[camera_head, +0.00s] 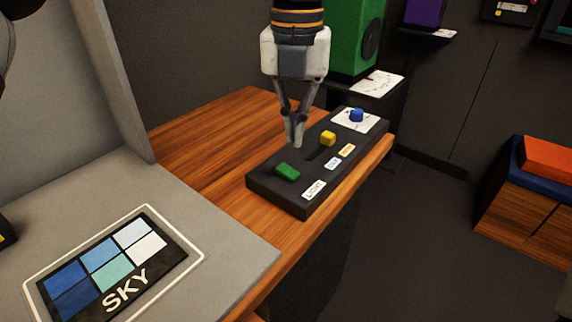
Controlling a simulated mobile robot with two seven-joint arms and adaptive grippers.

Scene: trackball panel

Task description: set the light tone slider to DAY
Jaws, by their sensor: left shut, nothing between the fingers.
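A dark control panel (262,186) lies on the wooden top. The slider has a yellow knob (328,138) at the far end of a short dark slot (314,154), beside a yellow label (347,150). A pale blue label (333,163) lies nearer, beside the slot's near end. The writing on both is too small to read surely. My left gripper (294,144) points down, shut and empty, left of the yellow knob and apart from it, near the panel's back edge. My right gripper is out of view.
The panel also carries a green switch (287,172), a white LIGHT label (314,189) and a blue knob (357,115) on a white plate. A SKY colour board (195,257) lies on the grey surface at front left. A green box (345,38) stands behind.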

